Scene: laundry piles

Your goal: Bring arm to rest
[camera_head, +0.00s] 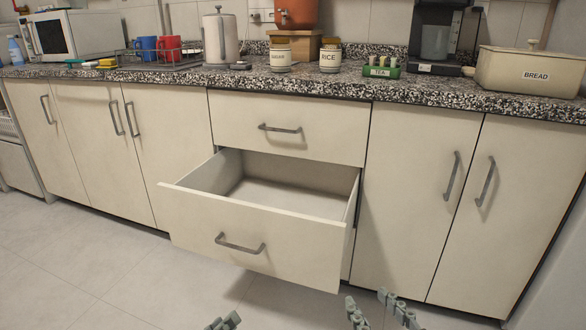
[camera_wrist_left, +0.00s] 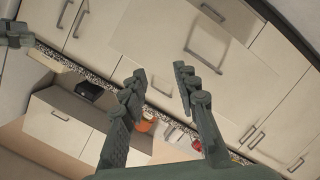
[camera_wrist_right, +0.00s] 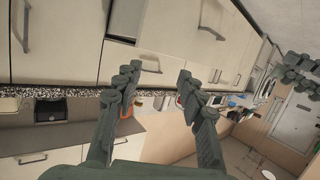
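My left gripper (camera_head: 222,322) barely shows at the bottom edge of the head view. In the left wrist view, its two fingers (camera_wrist_left: 162,85) are apart with nothing between them. My right gripper (camera_head: 376,309) shows at the bottom of the head view, right of the left one. In the right wrist view, its fingers (camera_wrist_right: 158,84) are also apart and empty. Both grippers are low in front of the cabinets, clear of the open drawer (camera_head: 250,232) in the head view. The drawer's visible inside is empty.
A speckled counter (camera_head: 420,92) carries a microwave (camera_head: 75,35), mugs, jars, a coffee machine (camera_head: 440,35) and a bread box (camera_head: 530,72). The open drawer juts out over the floor. Tiled floor (camera_head: 120,280) is clear at the left front. Closed cabinets flank the drawer.

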